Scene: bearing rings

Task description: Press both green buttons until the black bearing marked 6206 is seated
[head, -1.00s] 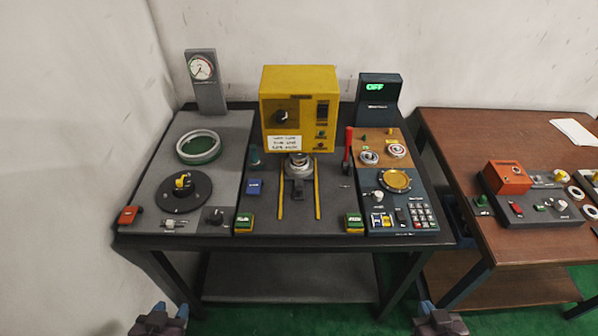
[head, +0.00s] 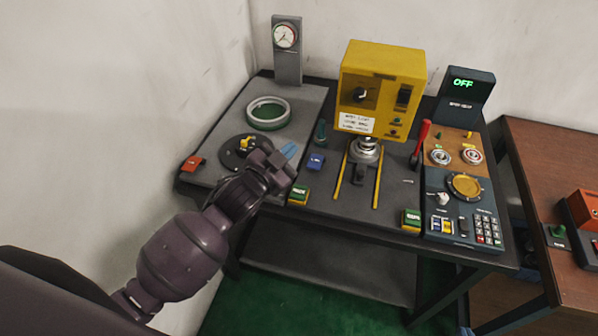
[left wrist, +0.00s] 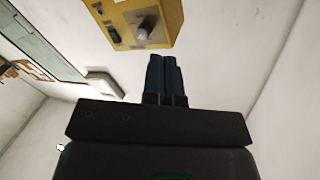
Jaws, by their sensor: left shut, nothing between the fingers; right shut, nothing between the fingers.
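The left green button (head: 299,192) sits on a yellow-edged box at the front of the bench, left of the yellow press (head: 382,85). The right green button (head: 411,216) sits right of the press rails. A round metallic part (head: 366,150) is under the press head; I cannot read a 6206 mark or tell how a bearing sits there. My left gripper (head: 288,151) is shut and empty, above the bench and up-left of the left button. Its closed fingers (left wrist: 162,78) show in the left wrist view. My right gripper (head: 465,331) barely shows at the bottom edge.
A red lever (head: 420,143) stands right of the press and a blue button (head: 316,161) left of it. A display (head: 466,84) reads OFF. A dial gauge (head: 286,36) stands at the back left. A brown table (head: 545,175) is at right.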

